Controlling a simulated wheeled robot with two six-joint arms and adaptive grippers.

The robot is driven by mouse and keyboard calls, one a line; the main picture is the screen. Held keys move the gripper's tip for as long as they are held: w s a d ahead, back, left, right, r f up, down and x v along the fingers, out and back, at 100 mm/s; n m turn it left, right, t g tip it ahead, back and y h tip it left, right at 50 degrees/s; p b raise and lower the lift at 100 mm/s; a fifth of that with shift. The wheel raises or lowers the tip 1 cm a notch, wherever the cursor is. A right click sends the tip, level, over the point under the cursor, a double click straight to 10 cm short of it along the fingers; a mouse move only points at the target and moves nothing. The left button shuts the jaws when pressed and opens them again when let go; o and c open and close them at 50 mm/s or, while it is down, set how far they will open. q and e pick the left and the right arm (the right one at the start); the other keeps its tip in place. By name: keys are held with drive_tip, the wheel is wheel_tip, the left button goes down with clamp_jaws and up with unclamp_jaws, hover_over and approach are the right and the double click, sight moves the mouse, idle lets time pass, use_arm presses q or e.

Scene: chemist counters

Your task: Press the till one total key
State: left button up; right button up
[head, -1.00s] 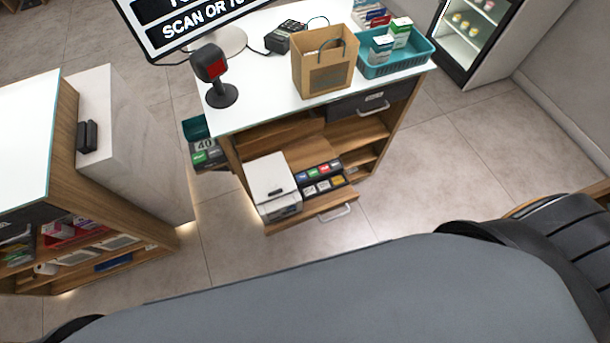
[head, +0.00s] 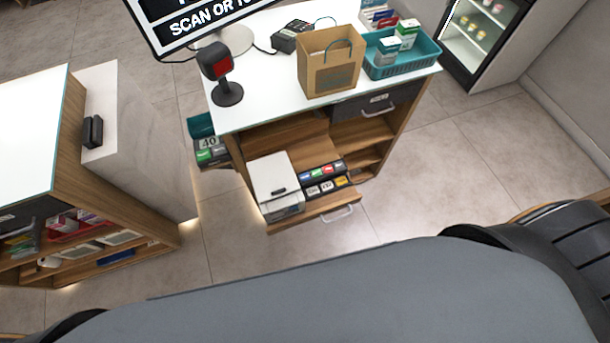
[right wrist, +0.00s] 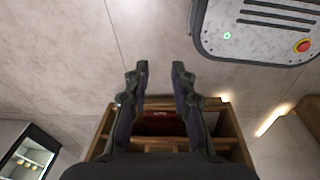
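In the head view a dark key block (head: 327,182) with coloured and pale key caps sits on the pulled-out lower shelf of the white-topped counter (head: 268,103), beside a white printer-like box (head: 272,182). The key labels are too small to read, so I cannot tell which key is the total key. Another unit with green keys and a "40" display (head: 209,146) shows partly behind the counter's left side. My right gripper (right wrist: 160,68) is open and empty in the right wrist view, with its fingers apart. My left gripper is not in view.
A screen (head: 195,22), a red-faced scanner (head: 217,65), a paper bag (head: 330,65) and a teal basket (head: 402,62) stand on the counter. Another counter (head: 25,140) is at left, a lit fridge (head: 482,38) at right. The floor (head: 460,165) between is clear.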

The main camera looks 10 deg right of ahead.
clamp_jaws()
idle(1.0)
